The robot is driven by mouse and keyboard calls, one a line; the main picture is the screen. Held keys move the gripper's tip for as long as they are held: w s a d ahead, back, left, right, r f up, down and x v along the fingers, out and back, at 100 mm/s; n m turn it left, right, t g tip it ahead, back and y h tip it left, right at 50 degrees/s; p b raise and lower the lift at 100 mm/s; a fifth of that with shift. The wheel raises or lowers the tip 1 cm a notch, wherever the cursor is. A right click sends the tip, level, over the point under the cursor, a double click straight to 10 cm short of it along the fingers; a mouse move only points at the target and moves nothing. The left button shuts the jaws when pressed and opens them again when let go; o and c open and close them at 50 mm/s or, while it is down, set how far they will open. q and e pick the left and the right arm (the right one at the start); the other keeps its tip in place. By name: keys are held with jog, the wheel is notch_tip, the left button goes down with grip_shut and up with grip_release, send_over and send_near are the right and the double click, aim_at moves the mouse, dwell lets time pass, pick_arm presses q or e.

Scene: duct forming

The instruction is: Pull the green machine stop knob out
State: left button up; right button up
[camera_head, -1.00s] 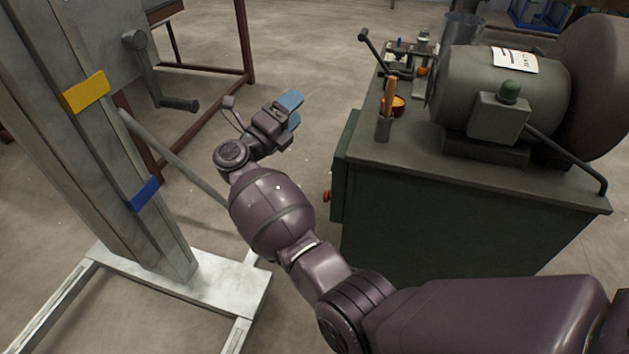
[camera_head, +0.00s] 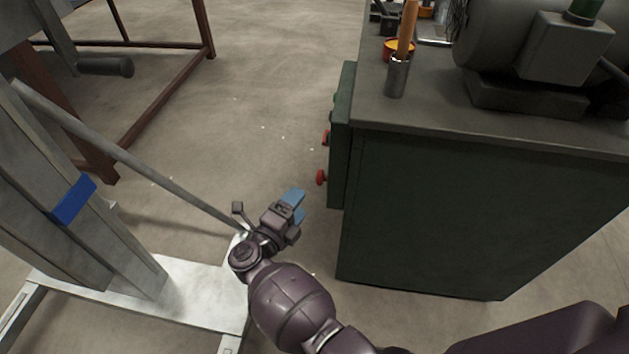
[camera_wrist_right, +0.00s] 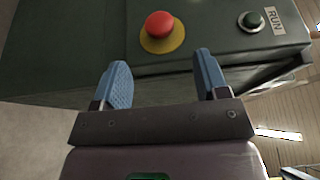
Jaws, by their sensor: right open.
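The dark green machine cabinet (camera_head: 470,215) stands at the right of the head view. A control box (camera_head: 342,130) on its left side carries red knobs; the nearest red knob (camera_head: 321,177) sticks out to the left. In the right wrist view a red mushroom knob (camera_wrist_right: 159,25) sits on a yellow ring, ahead of the fingers. My right gripper (camera_head: 297,205) is open and empty, below and left of the nearest knob, apart from it. Its two blue fingertips (camera_wrist_right: 162,80) also show in the wrist view, with the knob beyond the gap. My left gripper is out of view.
A grey metal stand (camera_head: 130,280) with a slanting bar is at the left, close to my right wrist. A metal cup with an orange-handled tool (camera_head: 397,75) stands on the cabinet top. Floor between is clear.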

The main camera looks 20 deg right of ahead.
aim_at(324, 178)
pick_arm(q)
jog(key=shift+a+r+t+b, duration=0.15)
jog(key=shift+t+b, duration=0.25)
jog(key=shift+b, duration=0.3)
pick_arm(e)
jog(key=x, duration=0.9)
jog(key=shift+a, duration=0.1)
jog(key=c, duration=1.2)
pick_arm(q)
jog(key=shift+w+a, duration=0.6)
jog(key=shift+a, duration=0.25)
pick_arm(e)
jog(key=shift+w+a, duration=0.35)
jog(key=shift+a, duration=0.25)
jog(key=shift+c, duration=0.2)
